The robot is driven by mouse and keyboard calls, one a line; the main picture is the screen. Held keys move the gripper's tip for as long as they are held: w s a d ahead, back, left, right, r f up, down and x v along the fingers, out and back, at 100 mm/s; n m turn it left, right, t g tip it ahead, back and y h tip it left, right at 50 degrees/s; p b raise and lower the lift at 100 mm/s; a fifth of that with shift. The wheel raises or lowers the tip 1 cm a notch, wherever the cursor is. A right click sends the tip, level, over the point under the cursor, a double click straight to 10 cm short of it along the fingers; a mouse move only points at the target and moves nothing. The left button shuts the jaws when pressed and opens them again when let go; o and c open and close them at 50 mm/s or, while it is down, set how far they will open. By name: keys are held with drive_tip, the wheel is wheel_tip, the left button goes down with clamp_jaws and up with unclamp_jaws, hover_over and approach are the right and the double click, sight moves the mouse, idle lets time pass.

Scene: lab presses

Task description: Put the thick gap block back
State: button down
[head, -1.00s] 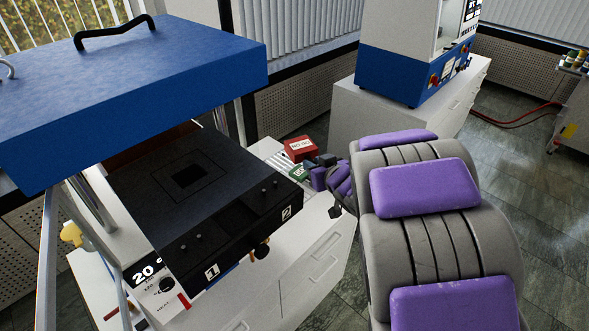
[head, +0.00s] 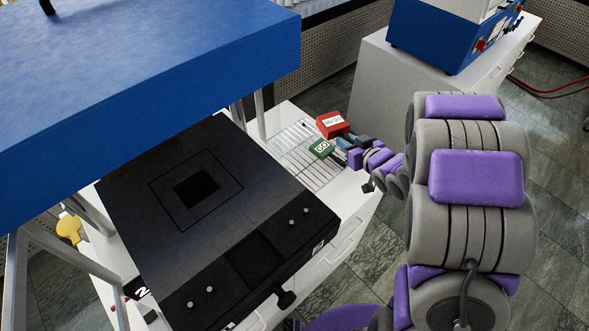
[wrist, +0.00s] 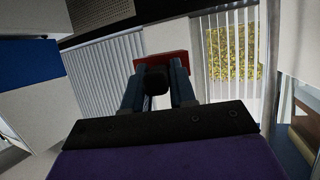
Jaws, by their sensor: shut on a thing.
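The red block (head: 333,125), labelled "NO GO", is at the tip of my gripper (head: 350,143) in the head view. In the wrist view the red block (wrist: 163,62) spans the far end of my gripper's two fingers (wrist: 157,80), with a dark piece between them. My gripper is shut on the red block, seemingly by this dark piece. A green block (head: 321,149), labelled "GO", is just in front of it, by the slatted white rack (head: 305,135). Whether the red block touches the rack is hard to tell.
The black press plate (head: 240,225) with a square recess lies left of the rack, under the blue press head (head: 150,80). A white cabinet with a blue machine (head: 435,40) stands behind. Open floor (head: 375,240) lies to the right of the press bench.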

drive_tip(key=s+a+f+n+g+y+p, duration=0.1)
drive_tip(key=s+a+f+n+y, duration=0.15)
drive_tip(key=s+f, duration=0.5)
drive_tip(key=s+a+f+n+g+y+p, duration=0.1)
drive_tip(key=s+a+f, duration=0.35)
drive_tip(key=f, duration=0.65)
drive_tip(key=b, duration=0.8)
hover_over(313, 184)
drive_tip(key=s, duration=0.1)
drive_tip(key=shift+f, duration=0.6)
drive_tip(key=shift+w+f, duration=0.1)
drive_tip(key=shift+w, duration=0.45)
drive_tip(key=shift+f+b, duration=0.45)
drive_tip(key=shift+f, duration=1.2)
drive_tip(key=shift+f, duration=0.1)
drive_tip(key=shift+f, duration=0.4)
drive_tip(key=shift+f, duration=0.1)
